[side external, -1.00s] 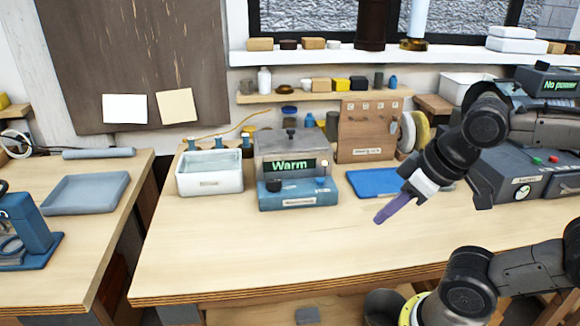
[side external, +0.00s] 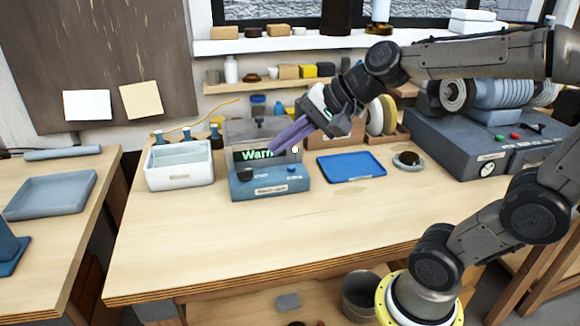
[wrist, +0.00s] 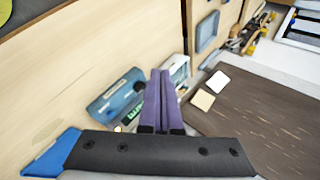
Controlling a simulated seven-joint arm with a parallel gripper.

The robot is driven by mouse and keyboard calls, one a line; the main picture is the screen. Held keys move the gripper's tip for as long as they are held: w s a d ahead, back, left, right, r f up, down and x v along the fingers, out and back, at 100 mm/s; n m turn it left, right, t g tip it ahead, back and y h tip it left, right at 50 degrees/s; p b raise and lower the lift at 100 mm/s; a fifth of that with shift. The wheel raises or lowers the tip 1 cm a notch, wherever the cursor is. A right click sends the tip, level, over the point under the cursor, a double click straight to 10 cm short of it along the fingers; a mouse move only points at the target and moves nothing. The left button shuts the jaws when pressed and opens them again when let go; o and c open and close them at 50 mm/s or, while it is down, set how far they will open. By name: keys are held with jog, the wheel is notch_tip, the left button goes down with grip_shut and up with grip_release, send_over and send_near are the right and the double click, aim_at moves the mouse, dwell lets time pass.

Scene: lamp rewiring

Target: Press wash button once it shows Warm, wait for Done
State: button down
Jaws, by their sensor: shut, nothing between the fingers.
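The wash unit (side external: 268,182) is a grey box with a blue front base, on the back of the bench. Its display (side external: 254,156) reads "Warm" in green, its right end covered by my fingers. A dark knob (side external: 244,175) and a small blue button (side external: 291,168) sit on the base; I cannot tell which is the wash button. My gripper (side external: 273,150) has purple fingers, shut and empty, pointing down-left in front of the display; contact cannot be judged. In the wrist view, the fingertips (wrist: 160,73) lie beside the blue base (wrist: 112,97) and dark knob (wrist: 138,87).
A white labelled basin (side external: 180,178) stands left of the unit. A blue tray (side external: 350,167) lies to its right, and a small round dark-topped item (side external: 408,160) lies beyond. A grey machine (side external: 455,140) stands at right. The bench front (side external: 240,240) is clear.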

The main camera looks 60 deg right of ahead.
jog(key=w+d+m, duration=0.6)
jog(key=m+h, duration=0.3)
jog(key=m, duration=0.5)
send_over(295, 167)
notch_tip(295, 167, down, 8)
jog(key=shift+s+r, duration=0.1)
jog(key=shift+f, duration=4.35)
jog(key=shift+f, duration=0.3)
jog(key=shift+f, duration=0.15)
